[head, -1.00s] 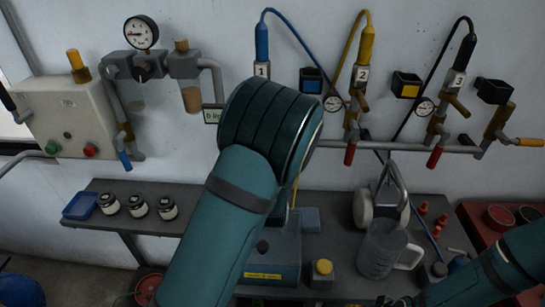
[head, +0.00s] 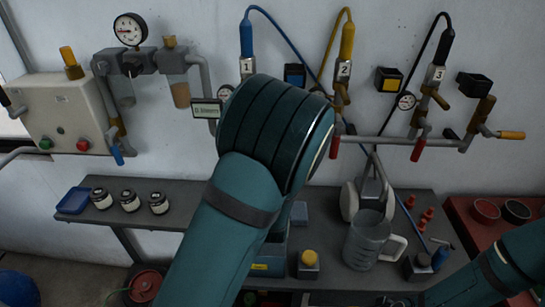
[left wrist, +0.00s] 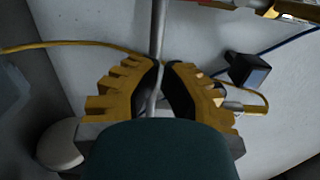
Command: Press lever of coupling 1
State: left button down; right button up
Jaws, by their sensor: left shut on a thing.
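Coupling 1, with its number tag (head: 247,66) and blue hose grip (head: 246,38), is on the wall at upper centre in the head view. My left arm covers its lower part, and I cannot make out its lever. My left gripper (left wrist: 163,68) shows only in the left wrist view; the arm hides it in the head view. Its yellow fingers are shut, with a thin grey rod (left wrist: 158,30) running between the tips. I cannot tell which part of the pipework this rod is. My right gripper is out of view.
Coupling 2 (head: 343,70) and coupling 3 (head: 438,73) stand to the right on the grey pipe. Below is a shelf with a clear jug (head: 368,240), jars (head: 130,201) and a blue tray (head: 75,200). A control box (head: 65,115) is at left. A dark block (left wrist: 248,68) shows right of the fingers.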

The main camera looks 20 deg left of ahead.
pick_arm(q)
jog(key=v, duration=0.4)
jog(key=shift+d, duration=0.1)
dwell(0.4)
